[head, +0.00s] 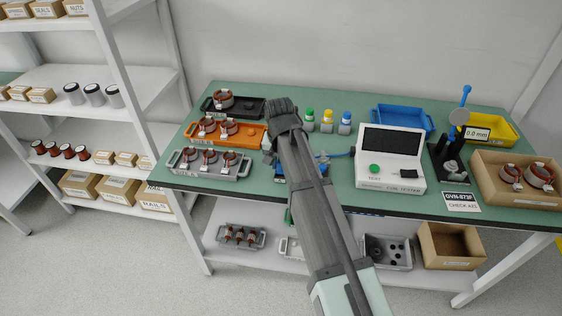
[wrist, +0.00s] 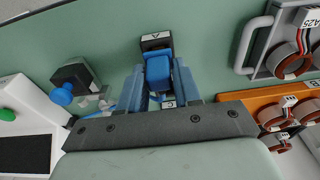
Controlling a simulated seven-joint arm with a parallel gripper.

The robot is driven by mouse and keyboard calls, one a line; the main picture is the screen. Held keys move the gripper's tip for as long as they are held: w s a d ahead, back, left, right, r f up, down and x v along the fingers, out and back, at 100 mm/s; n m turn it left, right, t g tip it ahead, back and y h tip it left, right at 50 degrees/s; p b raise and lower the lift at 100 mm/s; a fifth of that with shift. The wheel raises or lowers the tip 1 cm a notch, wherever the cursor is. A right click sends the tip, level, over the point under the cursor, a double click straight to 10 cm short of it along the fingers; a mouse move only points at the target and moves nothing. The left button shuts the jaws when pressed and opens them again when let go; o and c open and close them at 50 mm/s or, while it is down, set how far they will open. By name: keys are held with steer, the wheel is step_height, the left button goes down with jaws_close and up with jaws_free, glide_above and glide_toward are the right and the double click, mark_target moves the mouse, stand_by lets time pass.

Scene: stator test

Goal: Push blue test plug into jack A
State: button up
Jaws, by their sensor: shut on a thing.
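In the wrist view, the blue test plug (wrist: 158,74) sits between the two blue fingers of my gripper (wrist: 159,85), which is shut on it. A dark jack block (wrist: 156,40) with an inverted "A" label lies straight ahead of the plug. The plug's front end is at or just short of this block; I cannot tell whether it has entered. A "C" label (wrist: 168,104) shows between the fingers, on a part mostly hidden by my gripper. In the head view my arm hides the plug and jack A.
A white tester (head: 391,157) stands right of my arm on the green table (head: 340,190). A dark block with a blue knob (wrist: 62,95) lies beside the gripper in the wrist view. Grey (head: 244,170), orange (head: 193,143) and black trays hold copper-wound stators to the left.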

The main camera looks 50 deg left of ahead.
steer(key=shift+f, duration=0.55)
stand_by(0.4)
steer(key=o, duration=1.1)
steer(key=shift+r, duration=0.1)
step_height(320, 180, up, 14)
steer(key=s+d, duration=0.1)
steer(key=shift+f, duration=0.2)
steer(key=shift+d, duration=0.1)
stand_by(0.3)
